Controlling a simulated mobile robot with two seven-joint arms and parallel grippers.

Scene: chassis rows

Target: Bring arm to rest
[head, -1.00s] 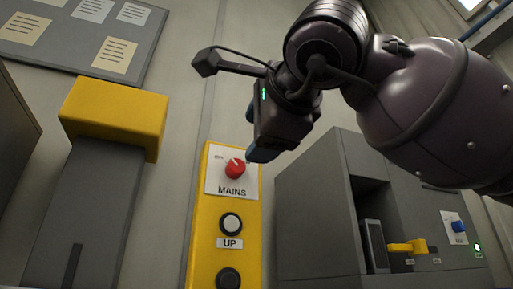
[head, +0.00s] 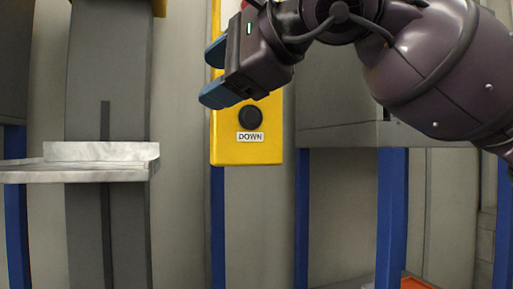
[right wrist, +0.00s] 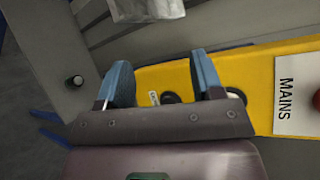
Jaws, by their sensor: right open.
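My right gripper (head: 208,76) is in front of the yellow control panel in the head view, and its arm comes in from the upper right. Its two blue fingers are apart with nothing between them. In the right wrist view the open fingers (right wrist: 162,85) show over the yellow panel (right wrist: 254,80), with dark buttons partly hidden behind them. In the head view the panel's lower part (head: 232,152) shows a black button (head: 250,117) above a DOWN label. The gripper and arm hide most of the panel's upper part. My left gripper is not in view.
A pale ledge (head: 85,165) juts from a grey column (head: 125,230) at left. A grey cabinet (head: 340,110) stands on blue legs (head: 391,215) behind my right arm. Something orange (head: 414,283) shows at the bottom right. The MAINS plate (right wrist: 292,92) shows in the right wrist view.

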